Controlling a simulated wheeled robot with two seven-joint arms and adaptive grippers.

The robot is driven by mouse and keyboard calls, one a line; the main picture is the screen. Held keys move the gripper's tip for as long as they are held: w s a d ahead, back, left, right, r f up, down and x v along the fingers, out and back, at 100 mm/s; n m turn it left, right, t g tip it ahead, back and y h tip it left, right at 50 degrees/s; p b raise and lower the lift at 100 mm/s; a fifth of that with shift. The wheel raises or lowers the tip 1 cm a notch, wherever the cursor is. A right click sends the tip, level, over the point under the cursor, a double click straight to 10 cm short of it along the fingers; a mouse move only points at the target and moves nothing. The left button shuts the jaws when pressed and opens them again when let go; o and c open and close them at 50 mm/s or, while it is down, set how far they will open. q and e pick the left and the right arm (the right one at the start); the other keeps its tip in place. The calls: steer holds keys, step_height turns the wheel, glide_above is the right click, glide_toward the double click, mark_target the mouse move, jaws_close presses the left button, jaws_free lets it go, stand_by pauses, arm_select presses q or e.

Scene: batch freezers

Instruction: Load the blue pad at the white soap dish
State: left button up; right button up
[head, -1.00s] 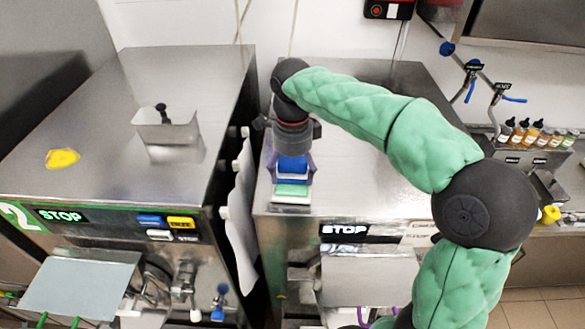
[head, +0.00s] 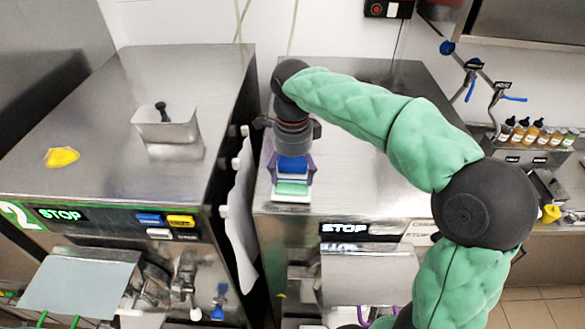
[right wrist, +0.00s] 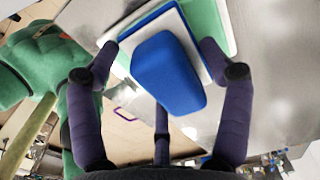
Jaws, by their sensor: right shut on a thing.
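The blue pad (head: 291,164) is between the fingers of my right gripper (head: 290,172), which points down over the front of the right freezer top. In the right wrist view the pad's blue block (right wrist: 168,75) sits on a wider white layer with a blue edge. The fingertips of the gripper (right wrist: 160,47) press on its two sides. Just below and beyond it is a green slab (right wrist: 207,22) on a white dish (head: 291,198), partly hidden by the pad. I cannot tell whether pad and slab touch. My left gripper is not in view.
The left freezer top (head: 100,110) holds a metal bin (head: 168,130) and a yellow piece (head: 62,157). A white cloth (head: 242,210) hangs in the gap between the freezers. Small bottles (head: 535,132) stand on the right. The right freezer top behind the gripper is mostly clear.

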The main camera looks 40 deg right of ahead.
mark_target(292, 163)
stand_by(0.5)
steer(key=shift+r+p, duration=2.95)
steer(key=shift+r, duration=0.55)
steer(key=shift+f, duration=0.1)
